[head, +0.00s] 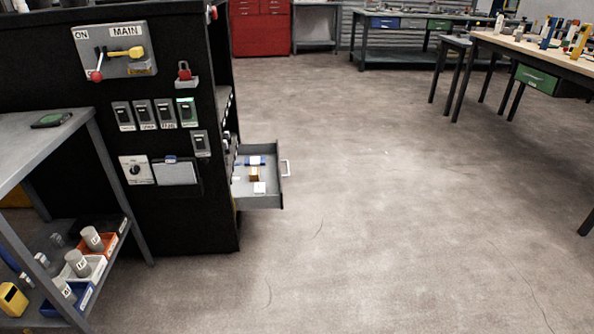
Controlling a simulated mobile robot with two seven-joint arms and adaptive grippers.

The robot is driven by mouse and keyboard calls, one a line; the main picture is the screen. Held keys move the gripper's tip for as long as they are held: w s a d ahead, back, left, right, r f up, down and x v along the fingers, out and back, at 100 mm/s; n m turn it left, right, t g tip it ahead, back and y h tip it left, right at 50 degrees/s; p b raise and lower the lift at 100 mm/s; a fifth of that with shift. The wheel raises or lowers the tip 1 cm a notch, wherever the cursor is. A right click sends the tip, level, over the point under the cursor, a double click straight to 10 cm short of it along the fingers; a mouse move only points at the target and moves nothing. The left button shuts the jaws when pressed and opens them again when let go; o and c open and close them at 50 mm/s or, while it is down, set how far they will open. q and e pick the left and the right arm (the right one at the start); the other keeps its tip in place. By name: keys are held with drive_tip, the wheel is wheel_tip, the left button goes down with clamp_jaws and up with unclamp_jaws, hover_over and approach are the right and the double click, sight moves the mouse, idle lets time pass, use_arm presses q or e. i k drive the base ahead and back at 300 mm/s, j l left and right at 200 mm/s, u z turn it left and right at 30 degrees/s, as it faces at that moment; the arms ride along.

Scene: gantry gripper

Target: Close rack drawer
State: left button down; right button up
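The rack (170,230) is a tall black cabinet at the left, with switches and a main panel on the side facing me. Its grey drawer (262,199) sticks out to the right from the rack's open front. The drawer is pulled out and holds a few small items, among them a blue one, a brown one and a white one. A light handle (286,168) is on the drawer's outer right face. Neither of my grippers is in the head view.
A grey shelf table (45,140) with small bins stands at the left, close to the rack. A workbench (530,52) with tools is at the right. A red cabinet (260,30) and benches line the back. The floor (400,220) right of the drawer is clear.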

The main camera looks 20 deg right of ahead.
sight(243, 191)
drive_tip(key=l+z, duration=0.1)
drive_tip(key=l, duration=0.85)
drive_tip(key=i+l, duration=0.15)
drive_tip(key=l, duration=0.8)
drive_tip(key=i+l+u, duration=0.15)
drive_tip(key=u, duration=0.25)
drive_tip(key=i+l+u, duration=0.1)
drive_tip(key=u, duration=0.3)
drive_tip(key=l, duration=0.1)
